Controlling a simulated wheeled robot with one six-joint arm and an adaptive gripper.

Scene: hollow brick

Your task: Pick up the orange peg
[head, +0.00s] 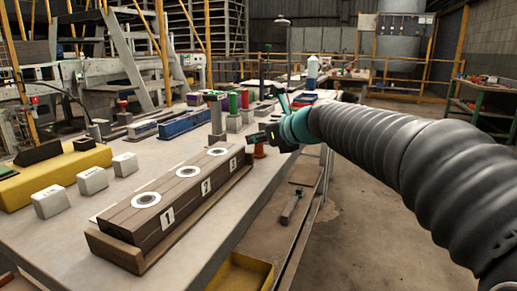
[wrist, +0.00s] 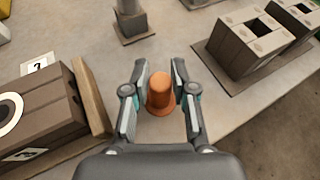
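The orange peg (wrist: 159,90) stands upright on the table, a short round piece with a wider base. In the wrist view it lies between the fingers of my gripper (wrist: 160,88). The fingers are apart, with a small gap to the peg on each side. In the head view the peg (head: 260,151) shows beside the end of the wooden block, partly hidden by my gripper (head: 268,138).
A dark wooden block (head: 172,196) with numbered round holes sits in a tray to the left of the peg. A hollow brown box (wrist: 247,47) stands to the right in the wrist view. A grey post (wrist: 131,22) stands behind. The table's edge is near on the right.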

